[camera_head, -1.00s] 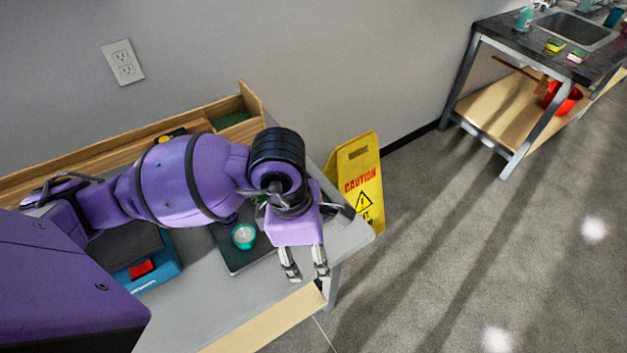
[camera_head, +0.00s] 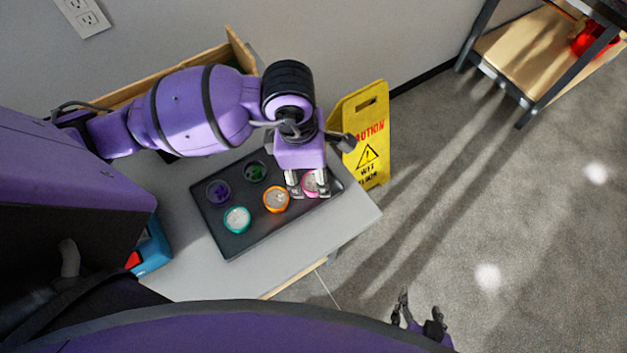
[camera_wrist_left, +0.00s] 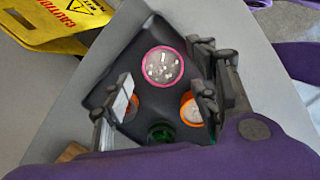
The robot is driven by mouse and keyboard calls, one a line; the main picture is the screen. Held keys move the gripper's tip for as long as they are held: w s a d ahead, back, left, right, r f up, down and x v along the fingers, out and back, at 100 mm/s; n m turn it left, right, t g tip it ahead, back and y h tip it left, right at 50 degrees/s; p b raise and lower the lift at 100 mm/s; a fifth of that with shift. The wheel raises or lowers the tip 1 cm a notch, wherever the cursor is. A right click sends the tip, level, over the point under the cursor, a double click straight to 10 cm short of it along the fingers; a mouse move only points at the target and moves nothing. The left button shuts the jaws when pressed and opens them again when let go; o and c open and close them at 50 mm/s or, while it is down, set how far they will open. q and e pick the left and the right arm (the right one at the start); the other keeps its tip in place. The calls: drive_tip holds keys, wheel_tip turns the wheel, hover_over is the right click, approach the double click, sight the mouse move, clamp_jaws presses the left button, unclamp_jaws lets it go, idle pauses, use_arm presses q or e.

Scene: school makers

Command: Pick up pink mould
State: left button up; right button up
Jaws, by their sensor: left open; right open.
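The pink mould (camera_head: 311,186), a round cup with a pink rim and pale bits inside, sits at the right end of a black tray (camera_head: 262,228) on the grey table. My left gripper (camera_head: 308,190) is open over it in the head view and partly hides it. In the left wrist view the pink mould (camera_wrist_left: 163,66) shows whole, just ahead of the spread fingers (camera_wrist_left: 163,88). Nothing is between the fingers' pads that I can see as held. My right gripper (camera_head: 420,318) is open and empty at the bottom, over the floor.
Orange (camera_head: 276,199), teal (camera_head: 237,219), green (camera_head: 256,171) and purple (camera_head: 218,192) moulds share the tray, the orange one close to my left gripper. A yellow caution sign (camera_head: 366,140) stands beyond the table's right end. A blue box (camera_head: 153,250) is at the left.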

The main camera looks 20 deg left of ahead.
sight(308, 182)
use_arm(q)
drive_tip(key=shift+w+d+f, duration=0.1)
drive_tip(key=shift+d+f, duration=0.05)
drive_tip(key=shift+f, duration=1.25)
drive_tip(key=c, duration=1.1)
drive_tip(key=shift+c, duration=0.2)
drive_tip(key=shift+r, duration=0.15)
